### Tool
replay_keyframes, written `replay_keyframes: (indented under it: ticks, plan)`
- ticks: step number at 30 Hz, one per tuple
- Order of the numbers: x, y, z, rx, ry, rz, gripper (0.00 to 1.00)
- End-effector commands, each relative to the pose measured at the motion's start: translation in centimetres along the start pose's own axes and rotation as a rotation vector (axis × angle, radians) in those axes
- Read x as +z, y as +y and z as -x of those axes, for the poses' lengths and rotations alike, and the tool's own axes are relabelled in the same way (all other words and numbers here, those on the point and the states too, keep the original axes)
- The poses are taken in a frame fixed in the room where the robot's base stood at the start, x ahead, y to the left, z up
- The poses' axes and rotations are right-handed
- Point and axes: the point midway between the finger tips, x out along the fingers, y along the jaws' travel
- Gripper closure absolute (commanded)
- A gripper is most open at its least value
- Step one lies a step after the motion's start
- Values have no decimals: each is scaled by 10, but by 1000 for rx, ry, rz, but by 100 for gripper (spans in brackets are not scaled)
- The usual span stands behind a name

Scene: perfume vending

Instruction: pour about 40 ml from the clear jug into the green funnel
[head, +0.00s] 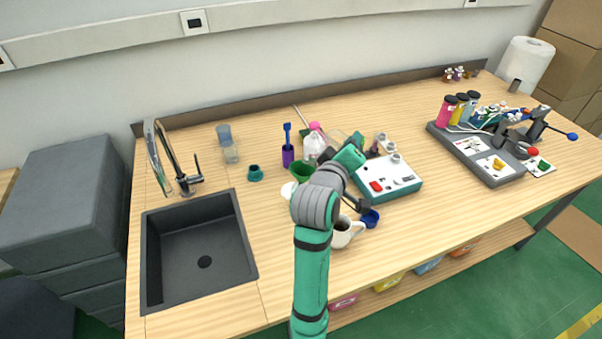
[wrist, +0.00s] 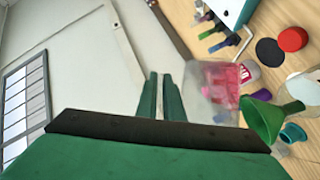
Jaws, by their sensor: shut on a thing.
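My gripper (wrist: 161,92) is shut, its two green fingers close together at the left side of the clear jug (wrist: 209,88). The grip appears to be on the jug's handle side, but the exact contact is hard to see. The jug is see-through, with pink and red things showing through or behind it. In the head view, the funnel (head: 302,171) is on the table left of my gripper (head: 352,148). The jug is faint there, and its tilt and liquid level cannot be told.
A pink-capped bottle (head: 314,144) and a purple holder (head: 288,155) stand behind the funnel. A white device (head: 396,180) is right of my gripper. A mug (head: 341,236) and blue cup (head: 370,217) are in front.

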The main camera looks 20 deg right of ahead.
Motion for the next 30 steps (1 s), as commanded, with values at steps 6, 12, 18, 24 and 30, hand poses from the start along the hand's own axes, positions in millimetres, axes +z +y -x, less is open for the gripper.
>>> replay_keyframes:
  ticks: [6, 12, 18, 24, 30]
  plan:
    - [-3, -1, 1, 16, 3, 37, 100]
    - [-4, -1, 2, 26, 5, 61, 100]
    - [-8, -1, 4, 38, 8, 94, 100]
    - [-12, 1, 5, 50, 9, 121, 100]
    - [-10, 2, 4, 50, 9, 120, 100]
